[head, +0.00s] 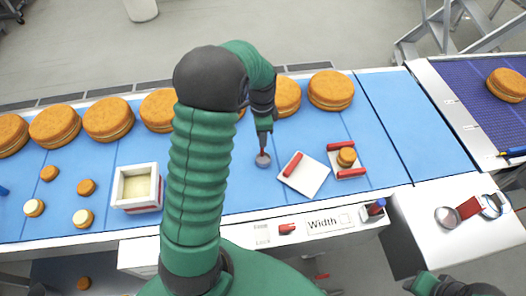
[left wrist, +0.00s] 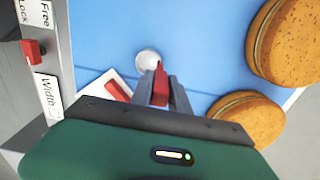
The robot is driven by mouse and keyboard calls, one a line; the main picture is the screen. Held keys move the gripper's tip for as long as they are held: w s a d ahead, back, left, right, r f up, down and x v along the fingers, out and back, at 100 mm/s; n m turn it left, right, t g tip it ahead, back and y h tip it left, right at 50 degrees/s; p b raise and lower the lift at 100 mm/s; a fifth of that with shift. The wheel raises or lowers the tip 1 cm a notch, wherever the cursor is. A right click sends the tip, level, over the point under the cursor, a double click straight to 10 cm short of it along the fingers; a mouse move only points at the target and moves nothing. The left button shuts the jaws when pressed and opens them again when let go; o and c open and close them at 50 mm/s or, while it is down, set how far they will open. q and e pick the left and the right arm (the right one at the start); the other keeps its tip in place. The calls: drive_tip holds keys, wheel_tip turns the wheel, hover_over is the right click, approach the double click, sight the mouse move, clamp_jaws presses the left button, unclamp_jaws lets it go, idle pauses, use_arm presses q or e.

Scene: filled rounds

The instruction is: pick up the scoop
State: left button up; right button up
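The scoop (head: 262,160) shows a round grey metal bowl just below my left gripper (head: 264,128), over the blue belt. In the left wrist view the scoop's pale bowl (left wrist: 148,60) lies just beyond the fingertips. Its red handle (left wrist: 160,82) stands between the two fingers of my left gripper (left wrist: 160,92), which look closed on it. Whether the bowl touches the belt I cannot tell. My right gripper (head: 440,286) shows only in part at the bottom right edge, and its fingers are not clear.
Large round biscuits (head: 108,119) line the belt's far side. A white box of cream (head: 117,202) and small biscuits (head: 86,187) are at left. A white plate (head: 304,184) and a red-handled holder (head: 351,173) lie right of the scoop. A red-banded metal tool (head: 469,208) lies at right.

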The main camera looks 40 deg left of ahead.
use_arm(q)
clamp_jaws()
idle(1.0)
